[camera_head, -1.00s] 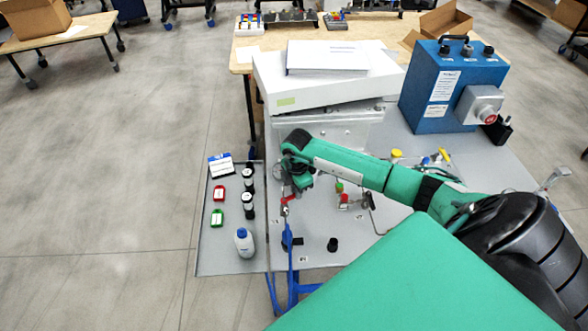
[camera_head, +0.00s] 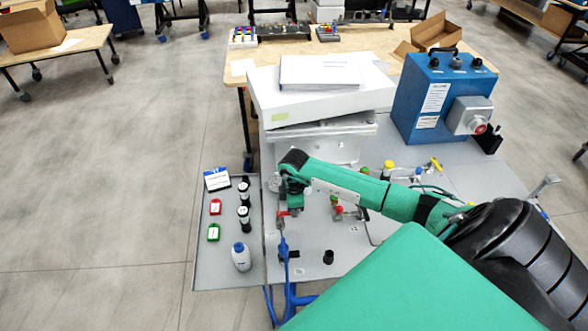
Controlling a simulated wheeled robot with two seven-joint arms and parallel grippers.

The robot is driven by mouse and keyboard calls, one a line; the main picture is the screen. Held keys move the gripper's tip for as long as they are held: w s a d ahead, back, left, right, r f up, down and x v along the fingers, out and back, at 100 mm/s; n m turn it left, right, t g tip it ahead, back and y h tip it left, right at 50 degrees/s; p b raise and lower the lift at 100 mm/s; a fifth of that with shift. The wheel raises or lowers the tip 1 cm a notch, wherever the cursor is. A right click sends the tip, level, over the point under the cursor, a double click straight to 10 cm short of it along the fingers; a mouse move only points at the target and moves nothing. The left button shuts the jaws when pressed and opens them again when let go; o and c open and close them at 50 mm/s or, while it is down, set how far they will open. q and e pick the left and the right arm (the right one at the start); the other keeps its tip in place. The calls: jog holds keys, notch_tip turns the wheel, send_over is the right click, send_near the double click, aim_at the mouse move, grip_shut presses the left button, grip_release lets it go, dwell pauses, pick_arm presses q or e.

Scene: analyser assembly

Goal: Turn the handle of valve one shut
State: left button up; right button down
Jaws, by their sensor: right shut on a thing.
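My right arm reaches in from the right, and its gripper (camera_head: 287,207) points down at the left part of the grey panel (camera_head: 310,268). It is shut on a small red valve handle (camera_head: 283,214), which is partly hidden by the fingers. The valve body (camera_head: 281,226) stands just below the handle, with a blue hose (camera_head: 284,255) running down from it. Another red-handled valve (camera_head: 338,212) is to the right, apart from the gripper. I cannot read any valve number. My left gripper is not in view.
A side tray (camera_head: 220,272) at left holds a white bottle (camera_head: 241,257), black vials, a red and a green item. A white box (camera_head: 300,110) stands behind the arm. A blue unit (camera_head: 435,100) is at back right.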

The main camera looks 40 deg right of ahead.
jog(key=c, duration=1.4)
grip_release()
notch_tip(320, 180, up, 14)
jog(key=b, duration=0.4)
jog(key=shift+f, duration=0.1)
